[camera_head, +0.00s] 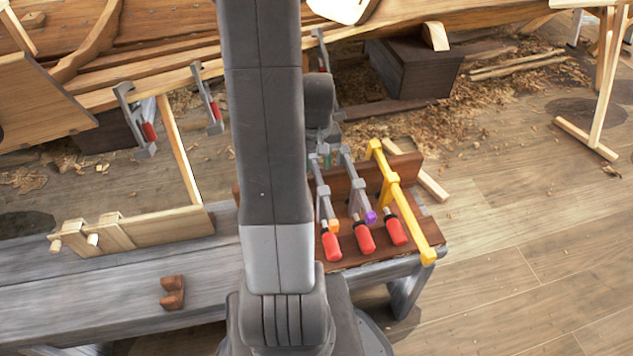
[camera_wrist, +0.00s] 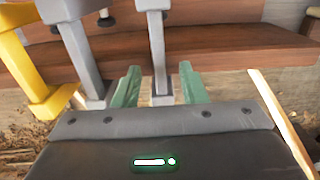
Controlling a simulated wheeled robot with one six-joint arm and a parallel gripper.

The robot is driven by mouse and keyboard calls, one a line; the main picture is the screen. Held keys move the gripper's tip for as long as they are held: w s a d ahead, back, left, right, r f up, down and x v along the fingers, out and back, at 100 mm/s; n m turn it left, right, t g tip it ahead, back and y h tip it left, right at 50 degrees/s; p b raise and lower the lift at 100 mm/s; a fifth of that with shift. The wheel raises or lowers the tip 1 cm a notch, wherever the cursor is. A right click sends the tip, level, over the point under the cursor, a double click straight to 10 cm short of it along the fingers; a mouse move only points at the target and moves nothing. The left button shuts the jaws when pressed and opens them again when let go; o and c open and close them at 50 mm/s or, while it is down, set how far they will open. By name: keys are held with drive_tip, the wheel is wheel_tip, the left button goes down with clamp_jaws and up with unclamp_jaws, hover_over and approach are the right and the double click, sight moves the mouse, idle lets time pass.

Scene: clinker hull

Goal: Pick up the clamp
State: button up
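Three clamps with red handles rest on a brown wooden rack. One is a yellow clamp (camera_head: 391,183), one a grey clamp with a purple part (camera_head: 353,182), and one a grey clamp with an orange part (camera_head: 322,200). My gripper (camera_head: 325,157) is at the far end of the grey clamps, partly hidden behind my arm. In the wrist view its green fingers (camera_wrist: 161,88) stand apart on either side of a grey bar (camera_wrist: 157,50), with gaps visible. This looks like the orange-marked clamp. The other grey clamp and the yellow clamp show to its left.
The rack (camera_head: 412,212) sits on the right end of a grey bench (camera_head: 130,290). A small brown block (camera_head: 172,292) and a wooden frame lie on the bench. More clamps hang on the hull (camera_head: 160,45) behind. The floor at right is mostly clear.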

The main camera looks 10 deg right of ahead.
drive_tip(key=shift+f, duration=0.75)
clamp_jaws()
drive_tip(key=shift+r, duration=0.1)
idle(0.8)
